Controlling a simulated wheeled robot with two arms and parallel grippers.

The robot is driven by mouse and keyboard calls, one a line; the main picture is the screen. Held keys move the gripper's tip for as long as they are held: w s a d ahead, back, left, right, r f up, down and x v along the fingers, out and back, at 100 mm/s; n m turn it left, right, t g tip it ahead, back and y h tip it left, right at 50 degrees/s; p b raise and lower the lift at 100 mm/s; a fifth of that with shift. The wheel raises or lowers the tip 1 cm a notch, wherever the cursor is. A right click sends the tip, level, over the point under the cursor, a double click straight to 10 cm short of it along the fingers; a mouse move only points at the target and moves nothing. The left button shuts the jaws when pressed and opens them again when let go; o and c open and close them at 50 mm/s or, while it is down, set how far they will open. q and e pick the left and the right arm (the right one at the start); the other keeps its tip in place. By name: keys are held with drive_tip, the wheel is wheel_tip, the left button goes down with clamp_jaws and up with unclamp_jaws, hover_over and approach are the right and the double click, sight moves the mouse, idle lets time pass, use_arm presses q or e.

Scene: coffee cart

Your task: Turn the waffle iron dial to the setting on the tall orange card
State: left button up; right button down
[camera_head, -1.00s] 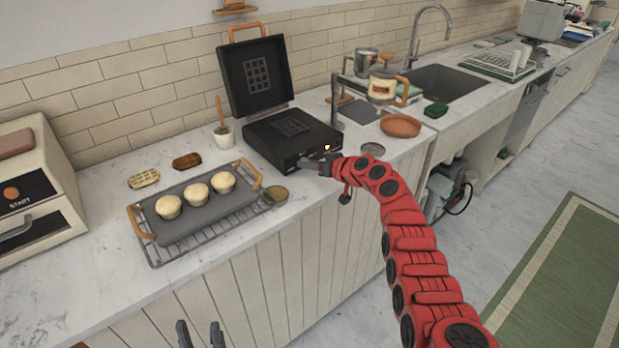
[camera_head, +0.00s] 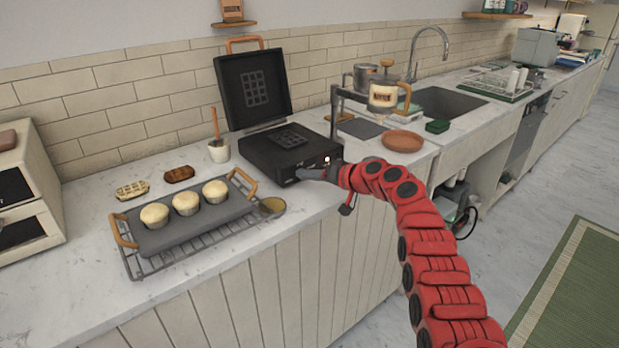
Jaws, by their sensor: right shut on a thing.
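The black waffle iron (camera_head: 278,160) stands on the counter with its lid (camera_head: 253,85) raised, showing a grid plate in each half. A small light shows on the right of its front face. My right gripper (camera_head: 303,174) is at the front face, shut on the dial, which the fingers hide. An upright orange-brown card (camera_head: 233,11) with dark marks stands on the wall shelf at the top. Its marks are too small to read, and I cannot tell if it is the tall orange card. My left gripper is out of view.
A dark tray (camera_head: 190,226) of muffins sits on a wire rack left of the waffle iron. A white cup (camera_head: 219,151) stands close beside the iron. A coffee stand with a jug (camera_head: 383,97) and a terracotta dish (camera_head: 403,141) are to the right.

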drive_tip(key=c, duration=0.5)
unclamp_jaws()
drive_tip(key=shift+c, duration=0.2)
drive_tip(key=shift+d, duration=0.15)
drive_tip(key=v, duration=1.7)
drive_tip(key=shift+s, duration=0.15)
drive_tip(key=shift+r, duration=0.1)
